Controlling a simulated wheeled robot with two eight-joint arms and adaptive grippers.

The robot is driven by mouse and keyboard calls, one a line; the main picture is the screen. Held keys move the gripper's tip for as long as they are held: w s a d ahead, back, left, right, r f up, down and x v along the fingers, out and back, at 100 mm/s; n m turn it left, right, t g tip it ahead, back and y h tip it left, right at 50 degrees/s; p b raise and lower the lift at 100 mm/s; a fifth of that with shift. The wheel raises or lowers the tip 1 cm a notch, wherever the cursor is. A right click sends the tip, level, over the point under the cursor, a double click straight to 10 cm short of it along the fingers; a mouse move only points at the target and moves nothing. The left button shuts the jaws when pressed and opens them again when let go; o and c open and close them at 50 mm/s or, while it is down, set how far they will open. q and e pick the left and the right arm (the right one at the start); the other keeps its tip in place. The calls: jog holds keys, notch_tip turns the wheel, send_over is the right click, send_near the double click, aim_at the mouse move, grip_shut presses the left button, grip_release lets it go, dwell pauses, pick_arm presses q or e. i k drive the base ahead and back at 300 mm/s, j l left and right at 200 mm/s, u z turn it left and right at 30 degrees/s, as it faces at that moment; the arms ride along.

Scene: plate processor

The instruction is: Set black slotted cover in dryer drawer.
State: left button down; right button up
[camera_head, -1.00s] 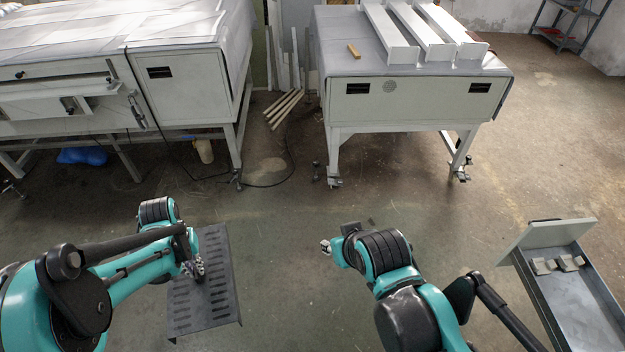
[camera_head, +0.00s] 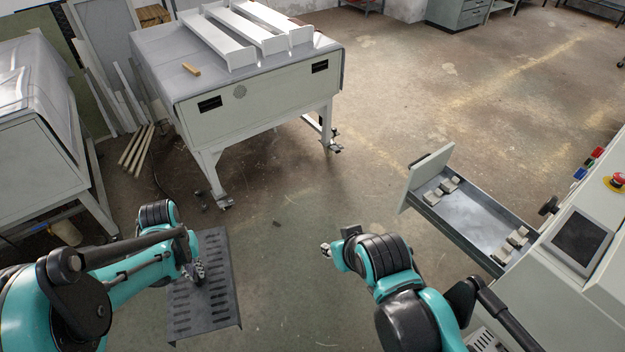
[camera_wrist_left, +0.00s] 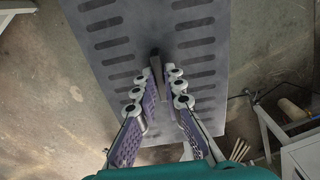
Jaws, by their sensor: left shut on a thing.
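The black slotted cover (camera_head: 212,283) is a dark flat plate with rows of slots, hanging in front of me at the lower left in the head view. My left gripper (camera_head: 197,270) is shut on it; the left wrist view shows the fingers (camera_wrist_left: 160,82) closed around a small upright handle at the middle of the cover (camera_wrist_left: 200,45). The dryer drawer (camera_head: 478,222) is pulled out at the right, a grey metal tray with a pale front panel and several small blocks inside. My right gripper (camera_head: 327,249) is away from both, and its fingers are too small to judge.
The machine with a screen (camera_head: 580,240), coloured buttons and a red stop knob stands at the right behind the drawer. A covered table (camera_head: 255,100) with white channels stands ahead. Another covered machine (camera_head: 30,160) is at the left. Open floor lies between the cover and drawer.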

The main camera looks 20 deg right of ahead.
aim_at(474, 220)
jog(key=z, duration=0.45)
jog(key=j+z, duration=0.1)
jog(key=z, duration=0.75)
jog(key=j+z, duration=0.1)
jog(key=z, duration=0.8)
jog(key=k+j, duration=0.05)
